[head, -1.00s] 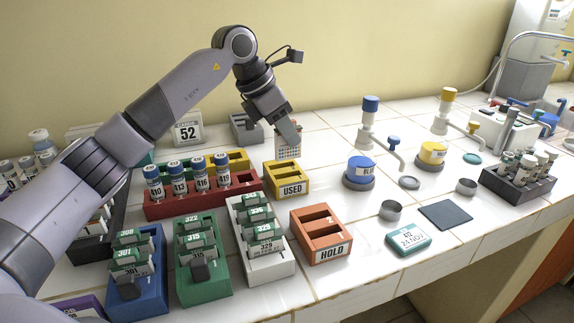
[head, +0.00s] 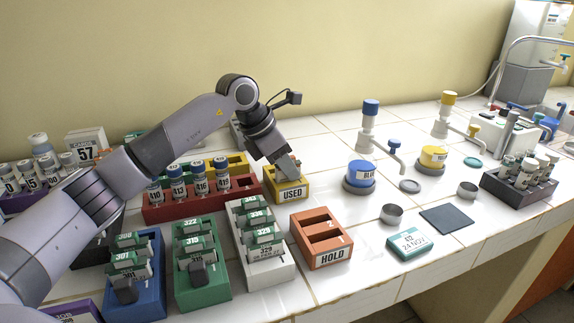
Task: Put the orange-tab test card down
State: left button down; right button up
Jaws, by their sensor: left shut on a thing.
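My left gripper (head: 288,167) comes down from above onto the yellow USED box (head: 291,192). It is shut on the test card, now largely hidden by the fingers and the box wall. I cannot make out its orange tab or tell how deep it sits in the slot. The USED box stands upright on the white tiled bench, its label facing me. My right gripper is not in view.
The orange HOLD box (head: 322,240) is in front of the USED box, with open slots. A red rack (head: 210,207) of vials stands to the left. White (head: 262,265), green (head: 207,285) and blue (head: 140,290) card racks stand in front.

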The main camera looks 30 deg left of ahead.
pick_arm(q)
jog(key=shift+s+f, duration=0.15)
jog(key=shift+f, duration=0.4)
jog(key=c, duration=1.1)
grip_release()
jog(key=shift+f, duration=0.1)
jog(key=shift+o, duration=0.2)
jog(key=shift+f, duration=0.1)
jog(key=shift+d, duration=0.15)
jog(key=shift+r, duration=0.25)
jog(key=v, duration=1.3)
jog(key=shift+w+r+p, duration=0.25)
jog(key=shift+w+p, duration=0.15)
jog(key=shift+p, duration=0.05)
